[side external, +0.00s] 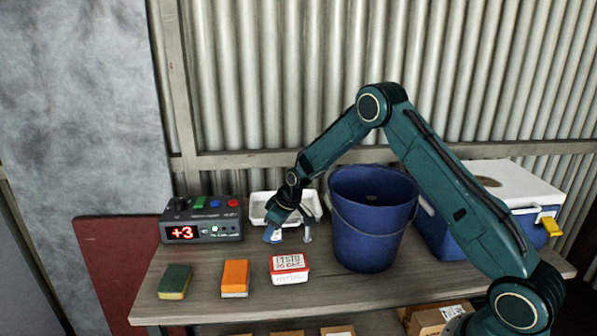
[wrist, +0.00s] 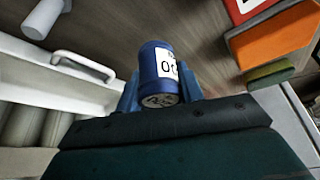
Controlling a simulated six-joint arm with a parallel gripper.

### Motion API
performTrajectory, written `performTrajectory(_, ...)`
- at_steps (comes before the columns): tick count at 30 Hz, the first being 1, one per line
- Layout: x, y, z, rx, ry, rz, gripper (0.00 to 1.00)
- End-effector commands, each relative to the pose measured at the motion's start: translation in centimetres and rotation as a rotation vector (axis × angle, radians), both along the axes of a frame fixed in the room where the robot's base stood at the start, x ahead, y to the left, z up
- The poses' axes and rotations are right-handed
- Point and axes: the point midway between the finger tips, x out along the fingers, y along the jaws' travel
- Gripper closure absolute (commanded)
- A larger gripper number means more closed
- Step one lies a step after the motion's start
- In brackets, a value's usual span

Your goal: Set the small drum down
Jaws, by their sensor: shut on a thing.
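The small drum is a blue cylinder with a white label; in the wrist view the drum (wrist: 149,58) sits between the two fingers. My gripper (wrist: 160,92) is shut on it, with a finger against each side. In the side view the drum (side external: 271,237) shows small and blue under my gripper (side external: 276,228), in front of the white tray. It looks tilted there. I cannot tell whether its lower end touches the table (side external: 205,275) or hangs just above it.
A white tray (side external: 259,199) stands behind the drum, a blue bucket (side external: 365,235) to its right. A display box (side external: 203,215) is at left, a cooler (side external: 520,190) at right.

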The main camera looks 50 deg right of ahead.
Motion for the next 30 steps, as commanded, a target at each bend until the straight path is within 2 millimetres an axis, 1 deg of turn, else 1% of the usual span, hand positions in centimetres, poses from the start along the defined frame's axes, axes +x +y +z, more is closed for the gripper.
performTrajectory(9, 0.0, 0.0, -3.3, 0.0, 0.001, 0.0, 0.87)
performTrajectory(12, 0.0, 0.0, -3.9, 0.0, 0.0, 0.0, 0.87)
performTrajectory(26, 0.0, 0.0, -4.4, 0.0, 0.0, 0.0, 0.87)
performTrajectory(27, 0.0, 0.0, -4.4, 0.0, 0.0, 0.0, 0.57)
performTrajectory(29, 0.0, 0.0, -4.4, 0.0, 0.0, 0.0, 0.45)
performTrajectory(30, 0.0, 0.0, -4.4, 0.0, 0.0, 0.0, 0.41)
